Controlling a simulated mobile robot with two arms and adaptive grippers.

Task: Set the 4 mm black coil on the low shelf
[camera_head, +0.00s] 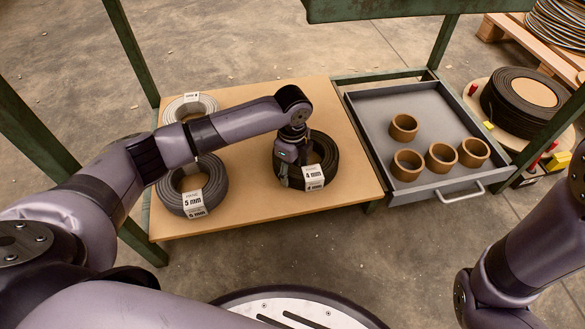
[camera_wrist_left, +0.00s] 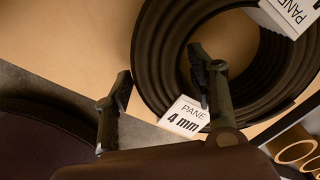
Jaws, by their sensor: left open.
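The 4 mm black coil (camera_head: 328,152) lies flat on the low shelf (camera_head: 235,214), a brown board, near its right side. Its white "4 mm" label (camera_head: 314,177) faces the front. My left gripper (camera_head: 292,172) is down at the coil's left side and hides part of it. In the left wrist view, my left gripper (camera_wrist_left: 160,75) is open. One finger is outside the coil (camera_wrist_left: 156,75) and the other is over its inner hole. I cannot tell whether either finger touches it. My right gripper is out of the head view; only part of my right arm shows.
A dark grey 5 mm coil (camera_head: 214,181) and a light grey coil (camera_head: 190,104) lie on the shelf's left. An open drawer (camera_head: 360,98) with several brown rings is at the right. Green frame posts (camera_head: 134,50) surround the shelf. Its front middle is clear.

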